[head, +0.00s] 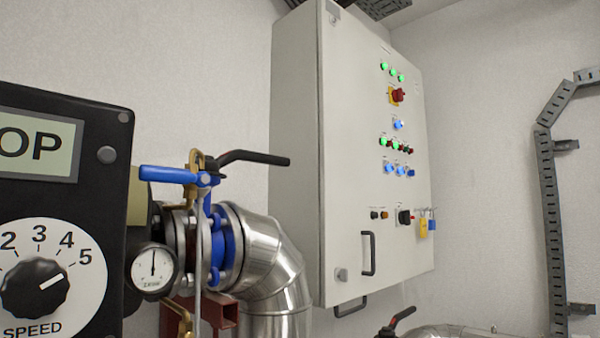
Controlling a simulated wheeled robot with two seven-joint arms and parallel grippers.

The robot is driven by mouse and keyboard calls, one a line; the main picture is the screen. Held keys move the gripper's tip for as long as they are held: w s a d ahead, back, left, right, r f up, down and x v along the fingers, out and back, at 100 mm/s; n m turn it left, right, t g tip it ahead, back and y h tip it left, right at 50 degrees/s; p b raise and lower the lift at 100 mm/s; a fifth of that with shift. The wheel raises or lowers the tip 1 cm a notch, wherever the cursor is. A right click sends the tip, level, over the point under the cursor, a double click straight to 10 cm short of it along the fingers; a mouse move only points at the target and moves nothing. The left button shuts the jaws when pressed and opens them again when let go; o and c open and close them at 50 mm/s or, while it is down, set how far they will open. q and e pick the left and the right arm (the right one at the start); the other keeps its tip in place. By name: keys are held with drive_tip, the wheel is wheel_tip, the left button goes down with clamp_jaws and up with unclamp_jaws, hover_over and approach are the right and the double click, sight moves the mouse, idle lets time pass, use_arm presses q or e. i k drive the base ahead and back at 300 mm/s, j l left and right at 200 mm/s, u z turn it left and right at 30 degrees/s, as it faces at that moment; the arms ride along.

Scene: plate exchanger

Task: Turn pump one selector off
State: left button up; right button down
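A light grey control cabinet (350,90) hangs on the wall right of centre, its door facing right. On its door, a row of small blue controls (400,171) sits below green and red buttons (395,145). A single blue control (398,124) is above those. A black rotary switch (404,217) is lower down, and a red rotary switch (397,95) on yellow is near the top. The labels are too small to read, so I cannot tell which control is the pump one selector. Neither gripper is in view.
A black box (100,170) with a SPEED knob (35,287) and a partly cut-off display fills the left. Steel piping (275,265) with a blue-handled valve (168,175) and gauge (153,268) stands before the cabinet. Padlocks (424,228) hang at its lower right.

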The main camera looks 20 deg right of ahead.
sight(389, 168)
drive_tip(key=u, duration=0.5)
drive_tip(key=i+l+u, duration=0.1)
drive_tip(key=u, duration=0.35)
drive_tip(key=l+u, duration=0.2)
drive_tip(key=u, duration=0.3)
drive_tip(key=l, duration=0.55)
drive_tip(key=i+l, duration=0.15)
drive_tip(key=l, duration=0.45)
drive_tip(key=l+z, duration=1.25)
drive_tip(key=z, duration=0.2)
drive_tip(key=i+l+z, duration=0.1)
drive_tip(key=l+z, duration=0.35)
drive_tip(key=j, duration=0.1)
